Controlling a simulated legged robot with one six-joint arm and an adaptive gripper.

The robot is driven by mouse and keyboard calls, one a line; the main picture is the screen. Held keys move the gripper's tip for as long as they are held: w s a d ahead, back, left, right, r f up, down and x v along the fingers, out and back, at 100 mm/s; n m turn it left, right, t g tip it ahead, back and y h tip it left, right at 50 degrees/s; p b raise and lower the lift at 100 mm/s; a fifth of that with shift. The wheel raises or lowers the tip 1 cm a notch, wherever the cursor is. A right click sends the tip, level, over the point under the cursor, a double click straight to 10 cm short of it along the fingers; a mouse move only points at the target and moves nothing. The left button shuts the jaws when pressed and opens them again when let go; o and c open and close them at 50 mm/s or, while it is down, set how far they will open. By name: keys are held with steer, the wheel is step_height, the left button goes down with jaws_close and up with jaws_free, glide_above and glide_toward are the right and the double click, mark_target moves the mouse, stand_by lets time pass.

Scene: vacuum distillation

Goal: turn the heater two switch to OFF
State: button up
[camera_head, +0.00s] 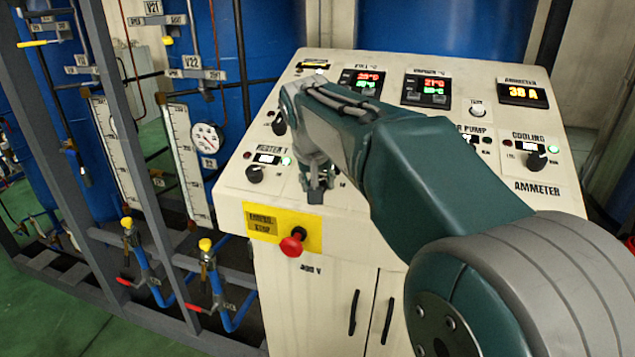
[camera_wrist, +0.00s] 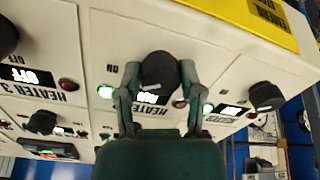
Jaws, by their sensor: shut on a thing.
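The heater two switch is a black round knob (camera_wrist: 159,70) in the middle of the upside-down wrist view. It sits between the HEATER 3 label and the rightmost heater unit. The two fingers of my gripper (camera_wrist: 160,82) are shut on the knob from both sides. A green lamp (camera_wrist: 105,92) glows to its left, and a red lamp (camera_wrist: 180,103) is darker. The small display below the knob is partly covered, so I cannot read it. In the head view my gripper (camera_head: 316,190) is at the panel's front edge and hides the knob.
The heater 1 knob (camera_head: 255,174) is left of my gripper. The red emergency stop button (camera_head: 292,243) juts out below on a yellow plate (camera_head: 262,222). The cooling knob (camera_head: 536,160) is far right.

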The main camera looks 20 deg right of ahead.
steer(key=n, duration=0.5)
steer(key=shift+f+n, duration=0.15)
steer(key=shift+n, duration=0.15)
steer(key=n, duration=0.5)
steer(key=shift+n, duration=0.4)
steer(key=o, duration=1.2)
steer(key=shift+c, duration=0.2)
steer(key=shift+w, duration=0.1)
steer(key=v, duration=1.2)
steer(key=shift+w, duration=0.3)
